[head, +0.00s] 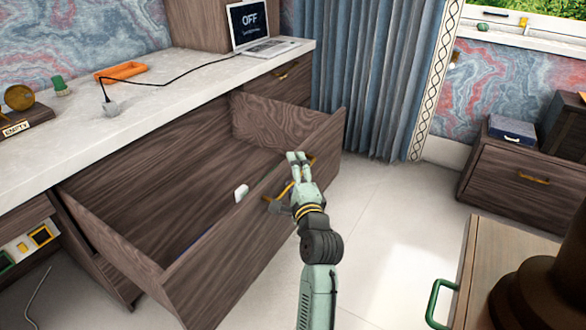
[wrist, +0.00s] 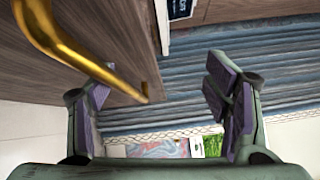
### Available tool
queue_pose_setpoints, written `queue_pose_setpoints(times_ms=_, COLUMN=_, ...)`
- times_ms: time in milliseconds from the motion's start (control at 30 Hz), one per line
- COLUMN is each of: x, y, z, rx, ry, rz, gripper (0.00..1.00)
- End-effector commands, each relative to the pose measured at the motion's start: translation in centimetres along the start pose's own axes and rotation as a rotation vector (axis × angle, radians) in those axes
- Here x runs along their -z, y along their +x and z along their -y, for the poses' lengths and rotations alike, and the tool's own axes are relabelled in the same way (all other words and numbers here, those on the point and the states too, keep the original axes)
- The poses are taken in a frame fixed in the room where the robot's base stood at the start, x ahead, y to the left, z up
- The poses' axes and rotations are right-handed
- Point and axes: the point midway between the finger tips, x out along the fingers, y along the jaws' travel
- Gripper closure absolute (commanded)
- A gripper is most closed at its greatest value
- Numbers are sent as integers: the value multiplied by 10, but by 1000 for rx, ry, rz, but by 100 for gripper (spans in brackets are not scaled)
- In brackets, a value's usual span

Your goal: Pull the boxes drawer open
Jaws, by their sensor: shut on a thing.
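A wide dark wood drawer (head: 225,255) under the white-topped desk stands pulled well out in the head view. Its inside is largely bare, with a small white thing (head: 241,192) near its front wall. A gold bar handle (head: 281,190) is on the drawer front, and the handle also crosses the upper left of the wrist view (wrist: 62,48). The wrist view shows the fingers (wrist: 160,78) spread apart; the contact itself is not clear there.
The desk top (head: 165,115) carries an orange tray (head: 120,72), a laptop (head: 250,28) and a cable. A wood cabinet with a green handle (head: 436,303) stands at the lower right. Pale floor (head: 385,225) is free between it and the drawer. Blue curtains (head: 365,75) hang behind.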

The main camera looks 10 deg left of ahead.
Motion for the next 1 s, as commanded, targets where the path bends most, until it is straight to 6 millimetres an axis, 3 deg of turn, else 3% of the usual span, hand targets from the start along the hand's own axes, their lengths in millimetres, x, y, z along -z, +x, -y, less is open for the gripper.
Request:
queue_pose_setpoints(times_ms=33, x=0, y=-8, z=25, rx=52, ry=-4, rz=-3, gripper=51)
queue_pose_setpoints(times_ms=433, x=5, y=-37, z=23, rx=54, ry=-7, rz=-11, gripper=55)
queue_pose_setpoints(times_ms=467, x=5, y=-39, z=23, rx=54, ry=-7, rz=-11, gripper=65)
queue_pose_setpoints(times_ms=500, x=4, y=-42, z=22, rx=52, ry=-7, rz=-10, gripper=81)
queue_pose_setpoints(times_ms=1000, x=3, y=-71, z=10, rx=37, ry=-8, rz=-8, gripper=82)
